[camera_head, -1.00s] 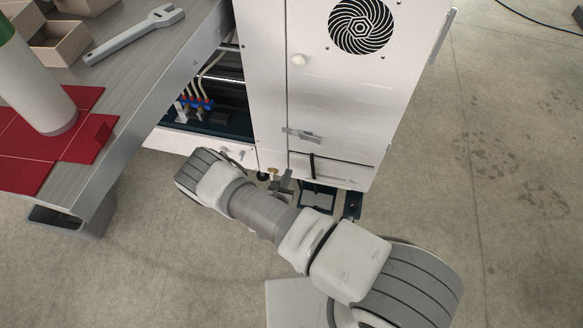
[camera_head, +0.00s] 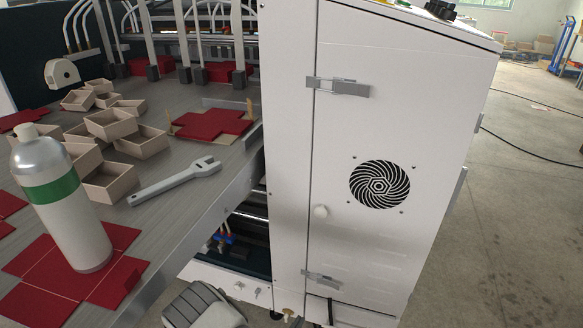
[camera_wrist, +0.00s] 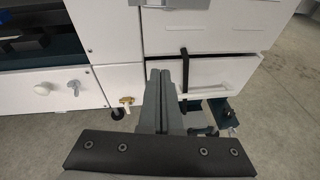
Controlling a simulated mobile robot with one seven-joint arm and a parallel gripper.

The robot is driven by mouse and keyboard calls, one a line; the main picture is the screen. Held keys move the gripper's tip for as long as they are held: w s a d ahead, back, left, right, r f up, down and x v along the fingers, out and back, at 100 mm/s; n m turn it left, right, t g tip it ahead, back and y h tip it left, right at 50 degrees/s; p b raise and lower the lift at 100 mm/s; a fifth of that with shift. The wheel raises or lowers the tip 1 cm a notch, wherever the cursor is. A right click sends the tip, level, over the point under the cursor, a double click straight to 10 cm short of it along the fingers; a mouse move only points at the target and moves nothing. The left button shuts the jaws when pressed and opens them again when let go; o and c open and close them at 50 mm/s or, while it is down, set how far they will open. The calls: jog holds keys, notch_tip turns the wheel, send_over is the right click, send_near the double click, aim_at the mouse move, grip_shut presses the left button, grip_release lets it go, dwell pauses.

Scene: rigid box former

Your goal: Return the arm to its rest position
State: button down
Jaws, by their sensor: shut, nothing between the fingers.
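My gripper (camera_wrist: 165,98) shows in the wrist view with its two grey fingers together and nothing between them. It points at the lower part of the white machine cabinet (camera_wrist: 205,30), in front of a white drawer (camera_wrist: 215,75) with a dark strap. I cannot tell whether the fingertips touch it. In the head view only a grey and white part of my arm shows at the bottom edge, in front of the cabinet's base; the gripper itself is out of that view.
The white cabinet (camera_head: 345,130) with a round fan vent stands right of the metal table (camera_head: 190,215). On the table are a bottle (camera_head: 62,200), a wrench (camera_head: 175,180), red card blanks (camera_head: 212,124) and several small boxes (camera_head: 110,123). Open floor (camera_head: 500,230) lies to the right.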

jog(key=w+d+r+m+g+h, duration=0.25)
jog(key=r+m, duration=0.25)
jog(key=r, duration=0.4)
jog(key=w+d+r+m+g+h, duration=0.1)
jog(key=d+r+m+g+h, duration=0.3)
jog(key=r, duration=0.5)
jog(key=s+d+r+m+g+y, duration=0.1)
jog(key=s+d+r+m+g, duration=0.15)
jog(key=r+m, duration=0.35)
jog(key=s+d+r+m+g+y, duration=0.2)
jog(key=d+r+m, duration=0.1)
jog(key=r, duration=0.4)
jog(key=s+r+m+t+y, duration=0.3)
jog(key=s+r+m+y, duration=0.8)
jog(key=s+r, duration=0.75)
notch_tip(320, 180, up, 22)
jog(key=m+h+p, duration=0.1)
jog(key=p, duration=2)
jog(key=shift+w+f, duration=0.15)
jog(key=shift+w, duration=0.1)
